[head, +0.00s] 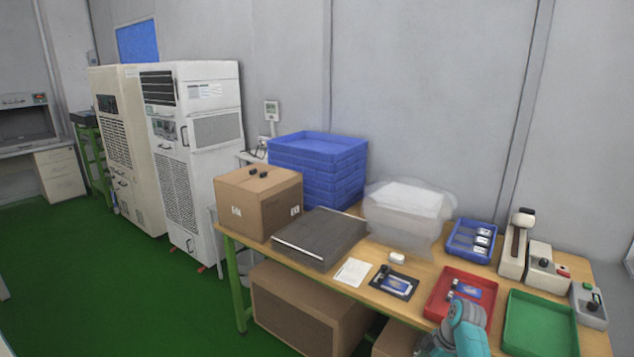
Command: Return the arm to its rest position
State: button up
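Part of my arm, grey and teal, shows at the bottom edge of the head view, right of centre. It overlaps the front of the red tray (437,305) in the picture. I do not see the gripper's fingers, so nothing shows of whether it is open or shut. The rest of the arm is cut off by the frame's lower edge.
A wooden table (340,292) holds a cardboard box (258,205), stacked blue trays (318,170), a dark flat case (318,238), a bagged white container (408,203), a small blue tray (456,248), a green tray (540,325) and test devices (540,268). Green floor is open at left.

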jog(key=s+a+f+m+t+h, duration=0.1)
jog(key=s+a+f+m+t, duration=0.15)
jog(key=s+f, duration=0.5)
jog(key=s+a+f+m+t+h, duration=0.1)
jog(key=s+a+f+m, duration=0.2)
jog(key=s+f, duration=0.5)
jog(key=s+a+f+m+t+h, duration=0.1)
jog(key=s+a+m+t, duration=0.1)
jog(key=s, duration=0.6)
jog(key=s+a+f+m+t, duration=0.1)
jog(key=s+a+f+m, duration=0.1)
jog(key=s, duration=0.6)
jog(key=s+a+r+m+t, duration=0.1)
jog(key=s+r+m+t, duration=0.1)
jog(key=s+r, duration=0.55)
jog(key=s+r+m+t, duration=0.2)
jog(key=s+r, duration=0.3)
jog(key=s, duration=0.5)
jog(key=s+r+m+t, duration=0.1)
jog(key=s+r, duration=0.2)
jog(key=r, duration=0.4)
jog(key=s+r+m+t, duration=0.1)
jog(key=s+r, duration=0.2)
jog(key=r, duration=0.4)
jog(key=s+a+r+m+t, duration=0.1)
jog(key=s+r, duration=0.3)
jog(key=r, duration=0.3)
jog(key=shift+r, duration=0.35)
